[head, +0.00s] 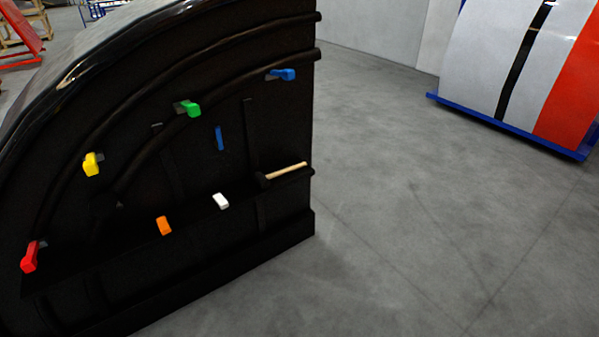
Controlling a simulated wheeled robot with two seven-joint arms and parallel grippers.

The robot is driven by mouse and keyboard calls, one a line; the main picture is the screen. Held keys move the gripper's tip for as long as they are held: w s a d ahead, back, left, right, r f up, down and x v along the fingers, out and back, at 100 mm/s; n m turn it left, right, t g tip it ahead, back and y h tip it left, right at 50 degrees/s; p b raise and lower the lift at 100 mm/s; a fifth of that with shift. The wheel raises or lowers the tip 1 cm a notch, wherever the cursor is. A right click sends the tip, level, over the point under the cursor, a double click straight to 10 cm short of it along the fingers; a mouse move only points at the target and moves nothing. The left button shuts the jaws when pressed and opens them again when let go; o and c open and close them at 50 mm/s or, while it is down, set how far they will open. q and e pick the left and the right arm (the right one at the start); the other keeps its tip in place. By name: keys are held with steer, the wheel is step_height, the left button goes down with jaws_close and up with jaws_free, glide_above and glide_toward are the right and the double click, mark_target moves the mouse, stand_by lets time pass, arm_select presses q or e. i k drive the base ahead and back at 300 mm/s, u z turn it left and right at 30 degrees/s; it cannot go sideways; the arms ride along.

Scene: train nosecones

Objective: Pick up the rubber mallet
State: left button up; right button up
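The rubber mallet (285,172) lies on a dark ledge on the inner side of a black nosecone, near its right end. Its light wooden handle points right and slightly up. Its dark head (262,180) is at the left end and is hard to make out against the black surface. Neither of my grippers shows in the head view, and nothing is seen touching the mallet.
The black nosecone (215,270) fills the left side. It carries red (30,257), yellow (91,164), green (190,109), blue (288,75), orange (164,226) and white (220,201) pieces. A striped nosecone (490,60) stands back right. Grey floor (420,230) between is clear.

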mark_target(263, 181)
steer(key=z, duration=0.8)
steer(key=i, duration=3.2)
steer(key=u, duration=1.95)
steer(key=i, duration=0.5)
steer(key=u, duration=0.3)
